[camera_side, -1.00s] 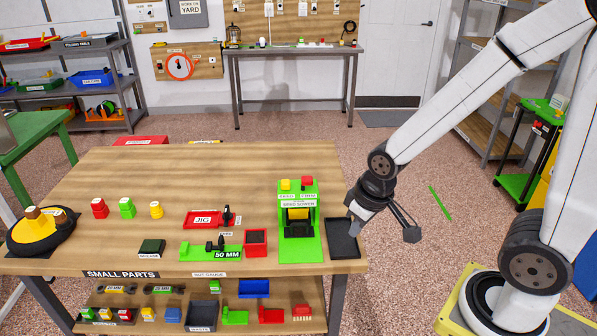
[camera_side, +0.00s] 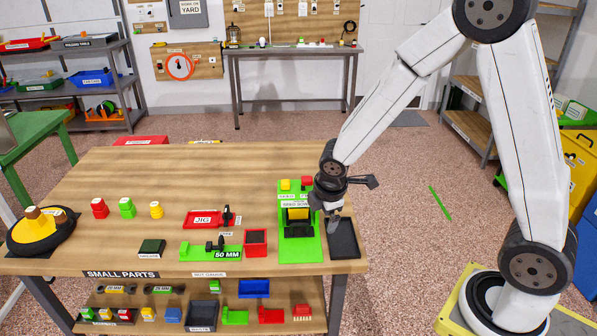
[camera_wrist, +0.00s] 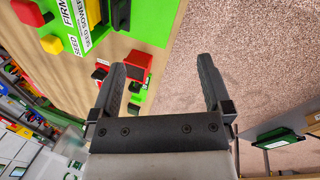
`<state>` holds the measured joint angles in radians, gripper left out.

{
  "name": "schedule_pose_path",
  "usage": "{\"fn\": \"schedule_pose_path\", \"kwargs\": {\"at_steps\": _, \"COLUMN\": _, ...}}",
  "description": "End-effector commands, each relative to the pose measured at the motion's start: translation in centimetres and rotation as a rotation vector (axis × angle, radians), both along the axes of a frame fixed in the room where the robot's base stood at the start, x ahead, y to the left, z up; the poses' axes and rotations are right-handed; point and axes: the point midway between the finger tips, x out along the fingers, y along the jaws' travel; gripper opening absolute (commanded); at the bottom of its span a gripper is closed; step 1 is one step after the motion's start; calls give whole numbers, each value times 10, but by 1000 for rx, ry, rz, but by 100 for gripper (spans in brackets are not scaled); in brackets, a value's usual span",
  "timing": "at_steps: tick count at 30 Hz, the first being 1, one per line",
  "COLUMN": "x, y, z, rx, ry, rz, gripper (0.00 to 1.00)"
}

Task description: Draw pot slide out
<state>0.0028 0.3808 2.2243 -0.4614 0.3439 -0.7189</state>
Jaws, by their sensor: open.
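The green seed sower (camera_side: 312,245) stands near the front right of the bench. It has a yellow button (camera_side: 285,185), a red button (camera_side: 307,182) and a dark opening with a yellow part low in its front. I cannot make out a separate pot slide; my gripper partly covers the sower's right side. In the wrist view the sower's labelled top (camera_wrist: 85,22) is at the upper left. My gripper (camera_side: 334,213) is open and empty, just right of the sower and above the black tray. In the wrist view the jaws (camera_wrist: 162,75) are wide apart with nothing between them.
The black tray (camera_side: 345,240) lies at the bench's right edge. A red box (camera_side: 256,243), a green 50 mm gauge (camera_side: 197,251) and a red jig (camera_side: 201,220) are left of the sower.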

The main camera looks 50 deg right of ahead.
Motion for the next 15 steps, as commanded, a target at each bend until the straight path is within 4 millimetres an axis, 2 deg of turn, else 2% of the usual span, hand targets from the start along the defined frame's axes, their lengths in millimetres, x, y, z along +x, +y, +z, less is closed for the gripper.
{"fn": "schedule_pose_path", "kwargs": {"at_steps": 9, "x": 59, "y": -15, "z": -47, "rx": -244, "ry": 116, "rz": 683, "gripper": 100}}
{"fn": "schedule_pose_path", "kwargs": {"at_steps": 15, "x": 84, "y": -21, "z": -71, "rx": -360, "ry": 181, "rz": 1008, "gripper": 100}}
